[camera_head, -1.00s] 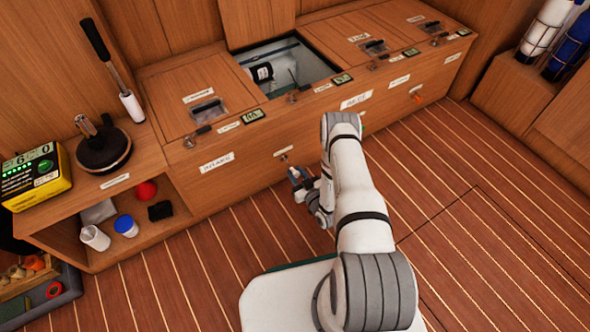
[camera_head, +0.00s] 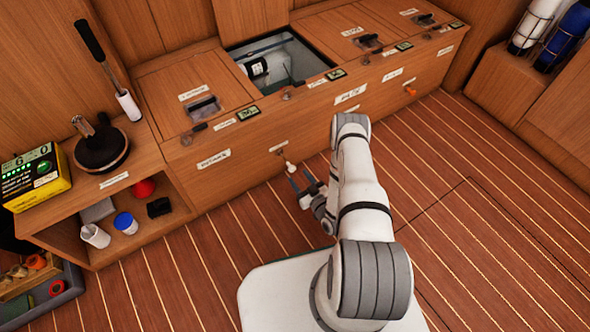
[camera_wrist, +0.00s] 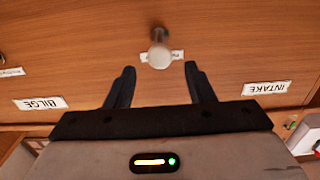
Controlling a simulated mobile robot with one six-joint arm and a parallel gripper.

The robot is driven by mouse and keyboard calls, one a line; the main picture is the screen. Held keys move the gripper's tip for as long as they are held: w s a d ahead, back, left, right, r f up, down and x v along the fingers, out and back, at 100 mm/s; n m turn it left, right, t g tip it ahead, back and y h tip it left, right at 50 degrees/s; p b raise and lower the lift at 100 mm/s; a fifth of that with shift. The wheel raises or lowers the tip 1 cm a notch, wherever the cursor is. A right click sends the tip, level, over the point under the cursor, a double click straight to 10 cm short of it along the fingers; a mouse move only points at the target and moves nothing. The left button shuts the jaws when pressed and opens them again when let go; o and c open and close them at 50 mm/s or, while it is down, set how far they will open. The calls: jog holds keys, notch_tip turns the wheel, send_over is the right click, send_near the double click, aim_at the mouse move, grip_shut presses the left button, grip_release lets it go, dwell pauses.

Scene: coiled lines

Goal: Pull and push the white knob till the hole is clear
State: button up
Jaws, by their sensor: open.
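The white knob (camera_head: 290,167) sits on a short stem on the front of the wooden locker, under a small label. In the wrist view the white knob (camera_wrist: 159,58) is a round ball in the middle, at the far end of the space between my fingertips. My gripper (camera_head: 302,182) is open and empty in front of the knob, near the floor. In the wrist view my gripper (camera_wrist: 159,70) has its two dark fingers spread to either side of the knob, apart from it. I cannot tell which hole the task means.
The locker front carries an INTAKE label (camera_head: 213,159) and a BILGE label (camera_head: 350,95). Its open hatch (camera_head: 282,62) shows a white fitting inside. An orange handle (camera_head: 410,91) is farther right. A yellow meter (camera_head: 36,178) stands on the left shelf. The striped floor is clear.

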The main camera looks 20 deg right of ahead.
jog(key=shift+v, duration=1)
jog(key=shift+c, duration=0.4)
